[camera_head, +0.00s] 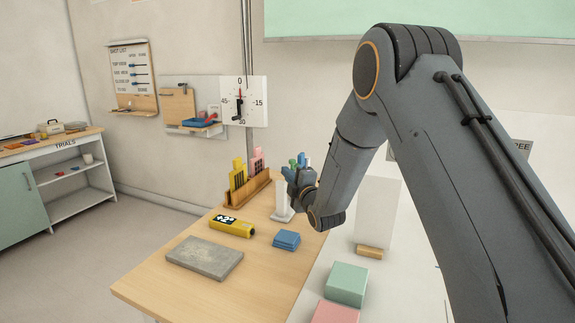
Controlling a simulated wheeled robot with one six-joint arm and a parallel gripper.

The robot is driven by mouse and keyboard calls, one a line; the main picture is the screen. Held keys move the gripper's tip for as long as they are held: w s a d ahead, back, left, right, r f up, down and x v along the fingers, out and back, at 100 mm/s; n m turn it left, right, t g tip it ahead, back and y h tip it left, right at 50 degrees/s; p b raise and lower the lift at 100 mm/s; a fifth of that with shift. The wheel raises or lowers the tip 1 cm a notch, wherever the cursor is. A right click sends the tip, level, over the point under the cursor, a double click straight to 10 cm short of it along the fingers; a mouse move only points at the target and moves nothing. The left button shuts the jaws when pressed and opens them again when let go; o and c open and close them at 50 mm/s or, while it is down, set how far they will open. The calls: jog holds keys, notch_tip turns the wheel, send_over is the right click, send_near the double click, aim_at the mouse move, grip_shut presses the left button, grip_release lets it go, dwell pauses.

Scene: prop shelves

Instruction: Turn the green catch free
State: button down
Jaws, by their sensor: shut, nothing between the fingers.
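I cannot make out a green catch for certain. A small wooden door panel (178,106) hangs on the wall board at the back, with a small dark fitting at its top edge, too small to tell its colour. My gripper (287,173) is shut and empty above the back right of the wooden table (180,280). It is well apart from the door panel, to its right and nearer.
On the table are a wooden rack (246,191) with yellow and pink pieces, a yellow device (232,227), a blue stack (287,240) and a grey slab (205,258). A green box (346,284) and pink box (335,313) stand at the right. The table's front is clear.

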aim_at(291, 162)
jog(key=w+p, duration=0.3)
jog(key=w, duration=0.6)
jog(key=shift+a, duration=0.2)
jog(key=shift+s+d+f+b, duration=0.1)
jog(key=shift+d+b, duration=0.35)
dwell(0.5)
jog(key=shift+d+b, duration=0.6)
jog(key=shift+b, duration=0.1)
jog(key=shift+d+b, duration=0.95)
jog(key=shift+b, duration=0.35)
jog(key=b+v, duration=0.1)
jog(key=v, duration=0.6)
jog(key=shift+s+d, duration=0.2)
jog(key=shift+s, duration=0.15)
